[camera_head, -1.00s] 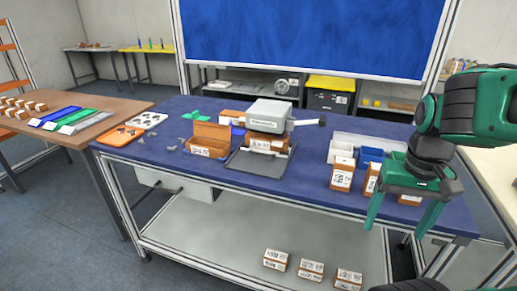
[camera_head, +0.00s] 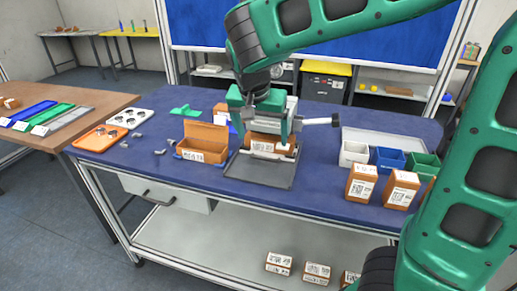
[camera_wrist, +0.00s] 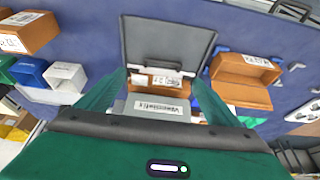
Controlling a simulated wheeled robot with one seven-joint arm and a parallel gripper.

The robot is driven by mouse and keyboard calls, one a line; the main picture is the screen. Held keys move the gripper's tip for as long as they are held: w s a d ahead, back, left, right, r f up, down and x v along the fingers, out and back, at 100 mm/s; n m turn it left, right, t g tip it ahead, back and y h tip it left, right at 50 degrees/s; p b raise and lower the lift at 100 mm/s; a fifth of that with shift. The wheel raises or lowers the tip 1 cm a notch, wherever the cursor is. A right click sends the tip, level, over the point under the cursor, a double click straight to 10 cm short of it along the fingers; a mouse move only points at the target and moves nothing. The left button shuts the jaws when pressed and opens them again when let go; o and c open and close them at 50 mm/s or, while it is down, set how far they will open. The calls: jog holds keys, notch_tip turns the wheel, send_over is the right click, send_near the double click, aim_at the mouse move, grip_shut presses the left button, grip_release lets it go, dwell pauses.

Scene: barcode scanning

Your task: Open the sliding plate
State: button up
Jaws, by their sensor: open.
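The grey scanning device (camera_wrist: 158,108) with a white label stands on the blue table. Its dark grey plate (camera_head: 258,171) lies flat in front of it; the plate also shows in the wrist view (camera_wrist: 168,40). An orange box with a barcode label (camera_head: 262,144) sits at the device's front, at the rear of the plate. My gripper (camera_head: 262,122) is over the device, pointing down, with one green finger on each side of it. In the wrist view my gripper (camera_wrist: 160,78) is open, its fingers apart. Finger contact cannot be told. My arm hides much of the device's top.
A handle (camera_head: 322,121) sticks out right of the device. An open orange box (camera_head: 204,140) stands close on the left. White, blue and green bins (camera_head: 389,160) and orange boxes (camera_head: 361,183) stand on the right. The table front before the plate is clear.

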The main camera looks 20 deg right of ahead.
aim_at(264, 158)
jog(key=x, duration=1)
jog(key=shift+w+a+f, duration=0.15)
jog(key=shift+w+f, duration=0.15)
jog(key=shift+w, duration=0.1)
jog(key=shift+s, duration=0.15)
jog(key=c, duration=1.5)
